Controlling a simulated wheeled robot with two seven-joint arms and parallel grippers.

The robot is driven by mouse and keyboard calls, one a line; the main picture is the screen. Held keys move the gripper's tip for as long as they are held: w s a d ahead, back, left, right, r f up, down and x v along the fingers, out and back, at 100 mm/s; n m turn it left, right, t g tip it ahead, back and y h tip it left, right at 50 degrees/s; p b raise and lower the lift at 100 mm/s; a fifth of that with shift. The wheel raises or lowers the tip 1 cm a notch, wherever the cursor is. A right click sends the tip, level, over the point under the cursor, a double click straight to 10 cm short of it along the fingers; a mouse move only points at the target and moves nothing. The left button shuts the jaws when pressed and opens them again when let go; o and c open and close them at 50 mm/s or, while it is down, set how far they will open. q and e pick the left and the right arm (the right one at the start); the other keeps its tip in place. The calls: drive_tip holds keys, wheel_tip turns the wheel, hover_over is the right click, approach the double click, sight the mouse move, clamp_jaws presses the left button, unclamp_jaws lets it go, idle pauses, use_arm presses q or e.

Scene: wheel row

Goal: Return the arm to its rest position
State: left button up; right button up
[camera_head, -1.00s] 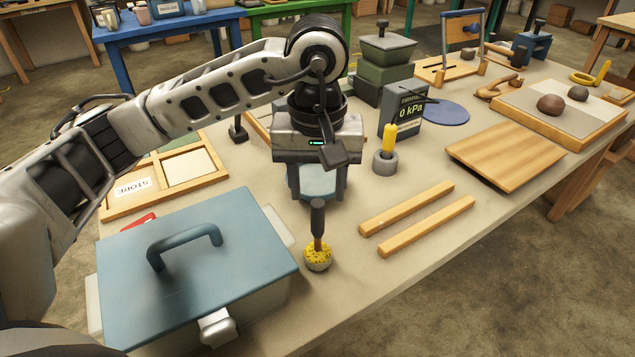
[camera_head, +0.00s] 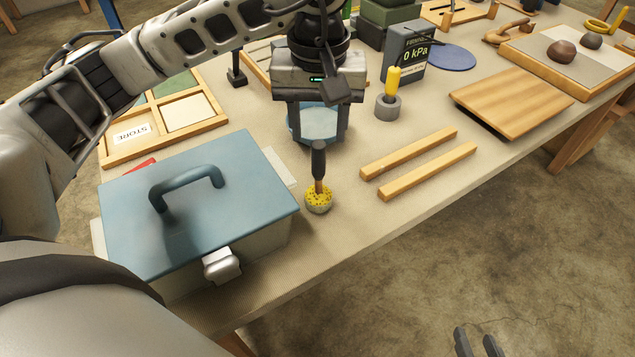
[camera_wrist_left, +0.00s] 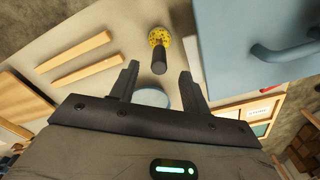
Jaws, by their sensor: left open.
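My left gripper (camera_head: 317,138) hangs fingers down over the middle of the table. Its two fingers are apart and nothing is held between them. A pale blue round thing (camera_head: 316,122) shows behind and between the fingers; it also shows low between them in the left wrist view (camera_wrist_left: 150,97). A dark-handled tool with a yellow speckled round end (camera_head: 319,199) stands just in front of the left gripper, apart from it. My right gripper (camera_head: 478,343) shows only as two dark fingertips, apart, at the bottom edge, over the floor.
A blue-lidded box (camera_head: 200,235) stands at the front left. A STORE tray (camera_head: 140,150) is at the left.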

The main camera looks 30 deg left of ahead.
use_arm(q)
drive_tip(key=shift+r, duration=0.25)
idle(0.3)
